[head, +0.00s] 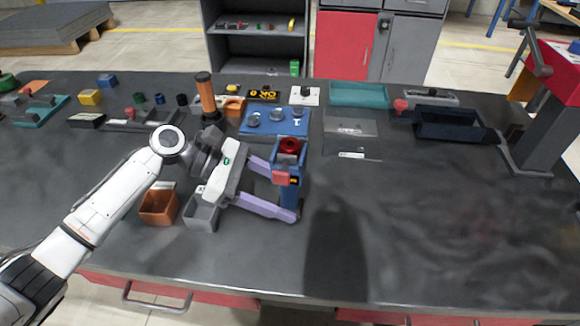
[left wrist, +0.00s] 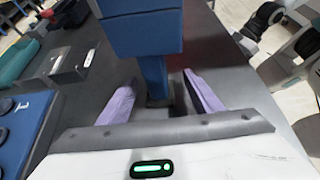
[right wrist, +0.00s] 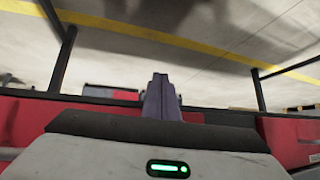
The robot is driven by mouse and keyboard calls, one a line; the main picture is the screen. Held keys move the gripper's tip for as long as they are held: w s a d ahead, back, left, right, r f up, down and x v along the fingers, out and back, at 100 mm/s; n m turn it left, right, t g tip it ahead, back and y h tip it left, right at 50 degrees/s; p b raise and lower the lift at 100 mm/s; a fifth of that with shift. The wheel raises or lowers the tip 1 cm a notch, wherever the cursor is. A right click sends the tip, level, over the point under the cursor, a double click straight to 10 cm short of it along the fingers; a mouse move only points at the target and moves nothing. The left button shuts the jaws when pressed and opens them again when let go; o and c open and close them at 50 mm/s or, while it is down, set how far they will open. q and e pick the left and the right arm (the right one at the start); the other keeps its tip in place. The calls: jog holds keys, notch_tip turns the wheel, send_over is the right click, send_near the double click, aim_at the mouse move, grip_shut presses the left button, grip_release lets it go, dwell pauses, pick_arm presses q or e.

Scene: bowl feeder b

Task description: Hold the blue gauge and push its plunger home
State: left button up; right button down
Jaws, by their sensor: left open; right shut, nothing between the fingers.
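The blue gauge (head: 290,158) stands upright on the dark bench, a blue head on a narrower post, with a round red part (head: 289,145) in its top and a red block (head: 281,178) on its side. I cannot tell which red part is the plunger. My left gripper (head: 281,190) is open, its lilac fingers on either side of the post. In the left wrist view, the gauge's post (left wrist: 154,78) stands between the fingers, with gaps visible. My right gripper (right wrist: 160,98) is shut and empty, away from the gauge, and is not in the head view.
An orange bin (head: 158,207) and a grey bin (head: 201,214) stand left of the gauge. A blue panel with knobs (head: 268,121) and an orange-handled post (head: 207,95) are behind. A dark tray (head: 450,124) is at back right. The bench's right front is clear.

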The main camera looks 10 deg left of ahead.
pick_arm(q)
jog(key=shift+d+f, duration=0.15)
jog(key=shift+d, duration=0.05)
pick_arm(e)
jog(key=shift+s+d+f, duration=0.2)
jog(key=shift+d+f, duration=0.05)
jog(key=shift+f, duration=0.05)
pick_arm(q)
jog(key=c, duration=1.3)
jog(key=o, duration=0.3)
grip_shut()
pick_arm(e)
jog(key=shift+w+r, duration=0.1)
jog(key=shift+a, duration=0.15)
